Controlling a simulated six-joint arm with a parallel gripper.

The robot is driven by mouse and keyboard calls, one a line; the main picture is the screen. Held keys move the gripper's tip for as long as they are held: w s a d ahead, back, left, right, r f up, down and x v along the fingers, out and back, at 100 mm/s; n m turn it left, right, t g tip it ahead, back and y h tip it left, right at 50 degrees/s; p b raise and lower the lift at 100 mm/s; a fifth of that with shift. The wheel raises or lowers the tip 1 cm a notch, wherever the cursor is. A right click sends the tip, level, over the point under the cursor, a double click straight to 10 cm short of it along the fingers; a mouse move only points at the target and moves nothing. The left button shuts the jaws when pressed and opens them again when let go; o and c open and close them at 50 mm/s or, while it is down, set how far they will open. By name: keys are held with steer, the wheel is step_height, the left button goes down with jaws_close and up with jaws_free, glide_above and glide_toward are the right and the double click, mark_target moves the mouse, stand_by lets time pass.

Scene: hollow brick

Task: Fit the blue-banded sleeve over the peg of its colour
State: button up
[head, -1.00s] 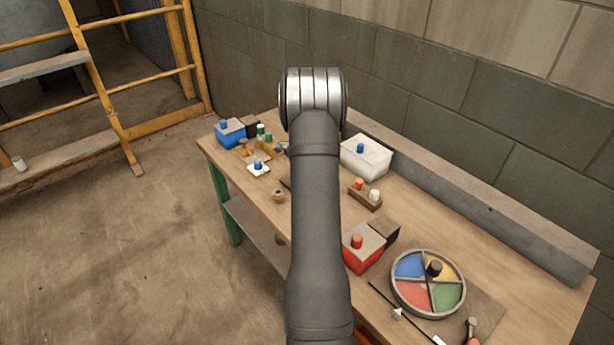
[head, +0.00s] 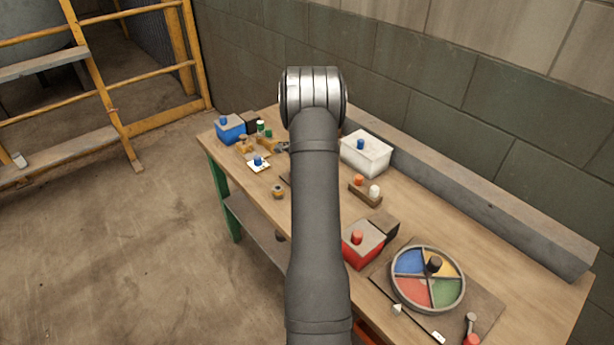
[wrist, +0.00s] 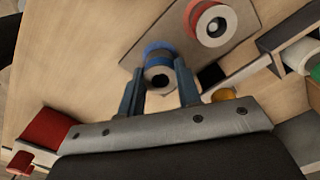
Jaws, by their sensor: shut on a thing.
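In the wrist view, my gripper (wrist: 160,88) is shut on the blue-banded sleeve (wrist: 159,55). The sleeve is grey with a blue band at its far end and a dark round opening facing the camera. It appears over the edge of a grey-brown board (wrist: 160,25); I cannot tell whether it touches it. In the head view my arm hides the gripper and sleeve. Blue peg-like pieces show on a blue box (head: 223,120), on a white box (head: 360,144) and on a small white plate (head: 258,161); I cannot tell which is the matching peg.
In the wrist view, a white sleeve with a red band (wrist: 212,24) stands close by on the board. A green piece (wrist: 298,52) is at the right. In the head view, a red box (head: 363,246), a coloured round tray (head: 428,308) and a wooden holder (head: 360,196) occupy the bench.

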steer(key=shift+f, duration=0.3)
steer(key=o, duration=1.1)
step_height(320, 180, up, 17)
steer(key=shift+r, duration=0.2)
step_height(320, 180, down, 18)
steer(key=shift+r, duration=0.25)
stand_by(0.4)
steer(key=shift+r, duration=0.1)
